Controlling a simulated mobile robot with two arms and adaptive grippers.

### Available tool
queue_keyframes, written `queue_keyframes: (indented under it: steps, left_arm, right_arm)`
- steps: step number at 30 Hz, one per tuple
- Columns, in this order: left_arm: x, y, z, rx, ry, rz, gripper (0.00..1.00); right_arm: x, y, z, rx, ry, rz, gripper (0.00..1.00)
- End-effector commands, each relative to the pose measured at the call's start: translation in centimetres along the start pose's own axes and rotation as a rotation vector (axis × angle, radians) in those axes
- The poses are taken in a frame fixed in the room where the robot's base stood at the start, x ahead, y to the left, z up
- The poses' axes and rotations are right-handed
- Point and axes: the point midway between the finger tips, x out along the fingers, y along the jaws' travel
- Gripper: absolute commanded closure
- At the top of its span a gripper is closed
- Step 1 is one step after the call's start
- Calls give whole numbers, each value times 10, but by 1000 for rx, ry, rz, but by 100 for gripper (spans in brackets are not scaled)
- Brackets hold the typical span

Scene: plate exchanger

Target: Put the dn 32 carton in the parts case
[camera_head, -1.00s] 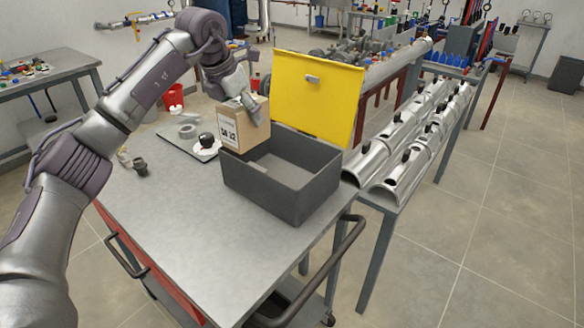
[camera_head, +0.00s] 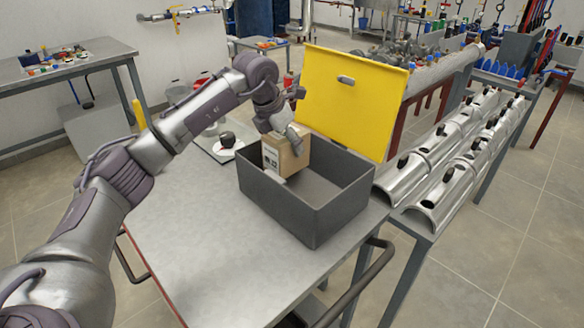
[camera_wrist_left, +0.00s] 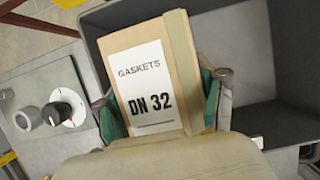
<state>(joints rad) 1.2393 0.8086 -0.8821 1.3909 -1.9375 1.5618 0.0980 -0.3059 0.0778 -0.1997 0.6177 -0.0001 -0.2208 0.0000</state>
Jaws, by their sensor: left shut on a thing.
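The DN 32 carton (camera_head: 291,156) is a small brown box with a white label. In the left wrist view the label on the carton (camera_wrist_left: 150,88) reads "GASKETS DN 32". My left gripper (camera_head: 287,137) is shut on it from above. Whether the carton touches the case floor cannot be told. My right gripper is not in view.
The case stands on a grey metal cart top (camera_head: 205,235). A tray with a white and black round part (camera_head: 227,140) lies left of the case. A rack of curved metal shells (camera_head: 450,165) stands to the right. The near left of the cart top is clear.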

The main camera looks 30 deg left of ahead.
Motion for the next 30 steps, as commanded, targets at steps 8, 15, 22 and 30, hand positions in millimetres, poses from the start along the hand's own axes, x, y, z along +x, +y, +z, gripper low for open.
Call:
queue_keyframes:
  steps: [8,15,22,30]
  left_arm:
    - [23,0,-10,0,1,0,68]
    - [48,0,-20,1,-1,1,68]
    - [49,0,-20,1,-1,1,68]
    - [50,0,-21,0,-1,1,19]
  right_arm:
    - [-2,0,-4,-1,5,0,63]
    - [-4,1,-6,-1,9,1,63]
    - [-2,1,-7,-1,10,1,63]
    - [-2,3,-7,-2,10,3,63]
